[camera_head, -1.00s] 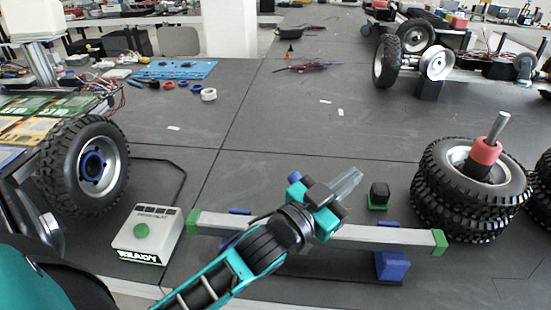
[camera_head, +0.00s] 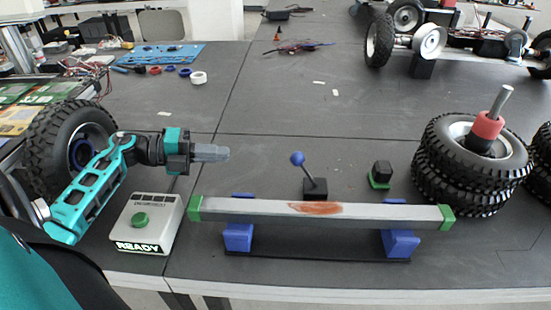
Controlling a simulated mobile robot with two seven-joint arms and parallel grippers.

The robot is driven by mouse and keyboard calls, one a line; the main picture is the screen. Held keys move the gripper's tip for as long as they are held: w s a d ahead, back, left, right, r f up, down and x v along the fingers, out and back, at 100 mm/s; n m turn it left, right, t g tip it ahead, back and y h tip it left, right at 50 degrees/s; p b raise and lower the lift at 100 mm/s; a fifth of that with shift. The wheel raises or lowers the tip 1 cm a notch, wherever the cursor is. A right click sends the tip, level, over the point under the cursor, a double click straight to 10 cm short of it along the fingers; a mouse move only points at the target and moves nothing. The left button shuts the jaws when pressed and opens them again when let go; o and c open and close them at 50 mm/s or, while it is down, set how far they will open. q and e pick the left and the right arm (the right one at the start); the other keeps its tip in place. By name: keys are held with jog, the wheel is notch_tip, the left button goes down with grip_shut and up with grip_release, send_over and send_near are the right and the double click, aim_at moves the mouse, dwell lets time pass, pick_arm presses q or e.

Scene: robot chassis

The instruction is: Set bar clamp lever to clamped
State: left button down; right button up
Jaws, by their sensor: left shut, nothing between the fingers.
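The bar clamp lever (camera_head: 303,171) is a short grey rod with a blue ball knob, tilted up to the left from a small black base (camera_head: 315,188). It stands just behind the middle of a long grey bar (camera_head: 270,208) with green end caps and a reddish-brown smear on top. The bar rests on two blue supports (camera_head: 238,237). My left gripper (camera_head: 225,153) is shut and empty, pointing right, to the left of the lever and apart from it. My right gripper is not in view.
A white box (camera_head: 150,215) with a green button and a "READY" label stands left of the bar. A black block on a green base (camera_head: 381,173) sits behind the bar at right. Stacked tyres (camera_head: 470,165) with a post stand at right. The table behind the lever is mostly clear.

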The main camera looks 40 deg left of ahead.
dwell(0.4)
pick_arm(q)
jog(key=p, duration=0.1)
send_near(304, 170)
jog(key=w+d+r, duration=0.2)
jog(key=w, duration=0.1)
dwell(0.5)
